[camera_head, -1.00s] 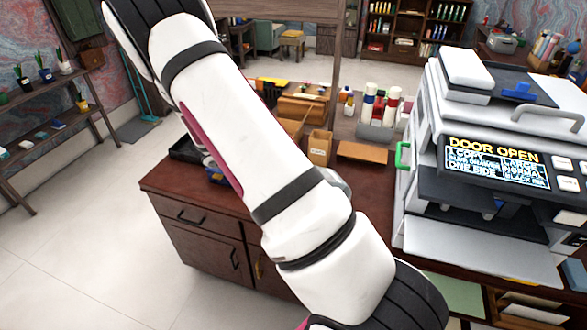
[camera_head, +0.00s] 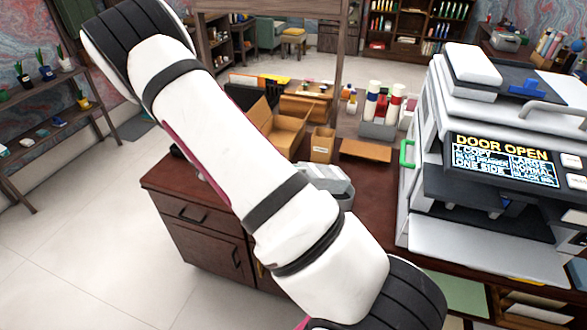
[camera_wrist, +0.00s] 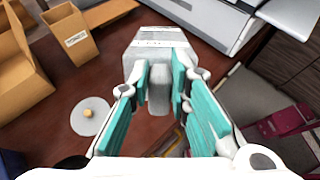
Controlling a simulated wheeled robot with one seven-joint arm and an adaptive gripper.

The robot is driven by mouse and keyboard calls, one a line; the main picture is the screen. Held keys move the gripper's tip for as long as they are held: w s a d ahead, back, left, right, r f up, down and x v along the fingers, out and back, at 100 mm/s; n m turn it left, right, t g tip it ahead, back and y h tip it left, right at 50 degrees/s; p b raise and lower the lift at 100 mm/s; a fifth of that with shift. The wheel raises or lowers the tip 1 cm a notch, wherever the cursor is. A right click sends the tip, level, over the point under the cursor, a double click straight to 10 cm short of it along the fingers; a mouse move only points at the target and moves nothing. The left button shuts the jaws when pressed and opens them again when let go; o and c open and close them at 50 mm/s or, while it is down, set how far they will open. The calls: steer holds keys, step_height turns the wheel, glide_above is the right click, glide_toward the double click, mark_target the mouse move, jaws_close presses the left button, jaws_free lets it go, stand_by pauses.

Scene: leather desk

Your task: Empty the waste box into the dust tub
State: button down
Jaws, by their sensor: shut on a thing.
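The grey waste box (camera_wrist: 160,38), with faint lettering on its near top edge, is between the teal-padded fingers of my gripper (camera_wrist: 160,88), which is shut on it, in the wrist view. A grey boxy body (camera_head: 328,183), apparently the same box, shows beside my white arm in the head view, over the dark red-brown desk. My gripper is hidden behind the arm there. I cannot identify the dust tub for sure. A pale round disc with a tan knob (camera_wrist: 89,115), perhaps a lid, lies on the desk left of the box.
A copier (camera_head: 500,180) reading "DOOR OPEN" stands at the right. Some bare desktop (camera_wrist: 125,135) shows around the disc.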

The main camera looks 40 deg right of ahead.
steer(key=shift+w+a+f+g+h+b, duration=0.2)
steer(key=shift+a+f+h+b, duration=0.3)
steer(key=shift+h, duration=0.1)
steer(key=shift+w+a+f+g+h+b, duration=0.2)
steer(key=shift+a+f+h+b, duration=0.15)
steer(key=shift+f+h+b, duration=0.2)
steer(key=shift+s, duration=0.1)
stand_by(0.8)
